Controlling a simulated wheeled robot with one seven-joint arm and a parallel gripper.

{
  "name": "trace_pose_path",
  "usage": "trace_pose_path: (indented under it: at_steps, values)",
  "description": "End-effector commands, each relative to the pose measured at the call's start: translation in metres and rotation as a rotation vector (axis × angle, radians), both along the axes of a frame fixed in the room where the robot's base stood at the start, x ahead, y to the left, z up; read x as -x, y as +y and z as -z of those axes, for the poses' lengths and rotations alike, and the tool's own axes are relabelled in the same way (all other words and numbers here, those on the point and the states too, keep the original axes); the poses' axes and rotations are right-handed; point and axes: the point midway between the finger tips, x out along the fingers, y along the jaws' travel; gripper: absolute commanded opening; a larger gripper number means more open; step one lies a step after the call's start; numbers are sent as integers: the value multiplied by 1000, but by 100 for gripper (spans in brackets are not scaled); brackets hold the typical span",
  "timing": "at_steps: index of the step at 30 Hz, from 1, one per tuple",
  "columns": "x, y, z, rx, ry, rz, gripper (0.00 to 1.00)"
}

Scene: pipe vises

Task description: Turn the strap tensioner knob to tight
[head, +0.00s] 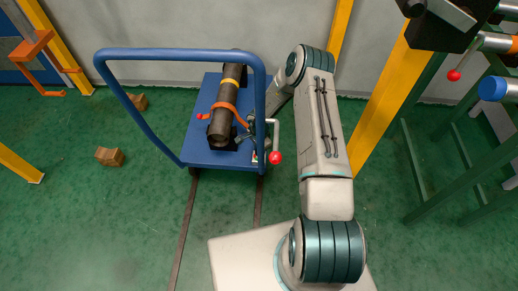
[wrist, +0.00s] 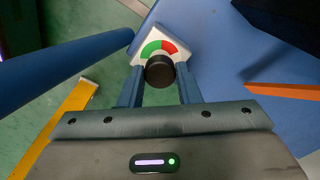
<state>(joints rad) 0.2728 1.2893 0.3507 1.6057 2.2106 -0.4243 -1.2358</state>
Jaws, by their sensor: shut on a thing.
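In the wrist view the round black tensioner knob (wrist: 160,71) sits in front of a white dial plate (wrist: 146,60) with a green arc on the left and a red arc on the right. My gripper (wrist: 160,82) is shut on the knob, one blue finger on each side. No pointer mark on the knob can be made out. In the head view an orange strap (head: 223,106) crosses a dark pipe (head: 222,120) lying on the blue cart (head: 196,141). My arm reaches down to the cart's right side, where the knob is mostly hidden.
The cart's blue handle rail (head: 165,53) arches over its left and front. A crank with a red ball (head: 275,157) stands close to my gripper. Wooden blocks (head: 109,156) lie on the green floor at left. A yellow post (head: 378,105) and green rack (head: 440,190) stand right.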

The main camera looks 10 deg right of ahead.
Motion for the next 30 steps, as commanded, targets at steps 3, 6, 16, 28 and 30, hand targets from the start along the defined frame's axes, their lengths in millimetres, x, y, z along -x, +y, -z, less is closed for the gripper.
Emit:
trace_pose_path:
  at_steps: [3,6,16,28,30]
  values:
    - [0,0,-2,-2,0,78,8]
    - [0,0,-2,-2,1,161,8]
    - [0,0,-2,-1,0,473,8]
    - [-1,0,-2,-2,-1,854,8]
    - [0,0,-2,-2,-1,919,8]
